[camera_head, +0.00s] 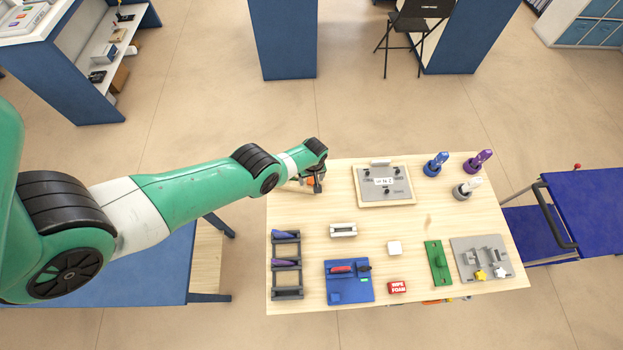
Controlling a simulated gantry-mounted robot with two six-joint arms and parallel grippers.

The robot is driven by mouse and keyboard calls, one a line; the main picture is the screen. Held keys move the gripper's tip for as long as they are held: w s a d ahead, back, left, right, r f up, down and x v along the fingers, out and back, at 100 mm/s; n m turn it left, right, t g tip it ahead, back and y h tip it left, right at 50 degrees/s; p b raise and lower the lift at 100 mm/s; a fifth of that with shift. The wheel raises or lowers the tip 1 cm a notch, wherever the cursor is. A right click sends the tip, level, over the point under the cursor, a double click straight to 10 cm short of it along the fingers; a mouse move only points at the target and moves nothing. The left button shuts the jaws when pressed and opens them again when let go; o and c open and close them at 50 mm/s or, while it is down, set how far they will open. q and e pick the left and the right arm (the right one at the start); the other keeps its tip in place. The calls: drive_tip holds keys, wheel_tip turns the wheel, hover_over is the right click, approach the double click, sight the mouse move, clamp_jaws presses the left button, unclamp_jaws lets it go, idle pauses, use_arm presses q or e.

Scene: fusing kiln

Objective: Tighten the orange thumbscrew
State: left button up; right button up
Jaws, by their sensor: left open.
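A small orange part (310,182), which looks like the thumbscrew, shows at the far left corner of the wooden table. My left gripper (318,187) points down right beside it and partly hides it. The left gripper is open. I cannot tell whether its fingers are around the orange part or just beside it, or whether they touch it. What the orange part is fixed to is mostly hidden behind my left wrist. My right gripper is not in view.
Bare wood lies around the white block (394,248).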

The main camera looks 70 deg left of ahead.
use_arm(q)
clamp_jaws()
drive_tip(key=m+p, duration=0.1)
drive_tip(key=m, duration=0.1)
drive_tip(key=shift+s+m, duration=0.1)
drive_tip(key=shift+m, duration=0.2)
drive_tip(key=m, duration=0.2)
drive_tip(key=shift+m+t, duration=0.3)
drive_tip(key=m, duration=0.3)
drive_tip(key=shift+m+h, duration=0.3)
drive_tip(key=shift+m, duration=0.7)
drive_tip(key=shift+m+t, duration=0.3)
drive_tip(key=shift+m, duration=0.7)
drive_tip(key=m, duration=0.3)
drive_tip(key=shift+a+h, duration=0.1)
drive_tip(key=shift+h, duration=0.2)
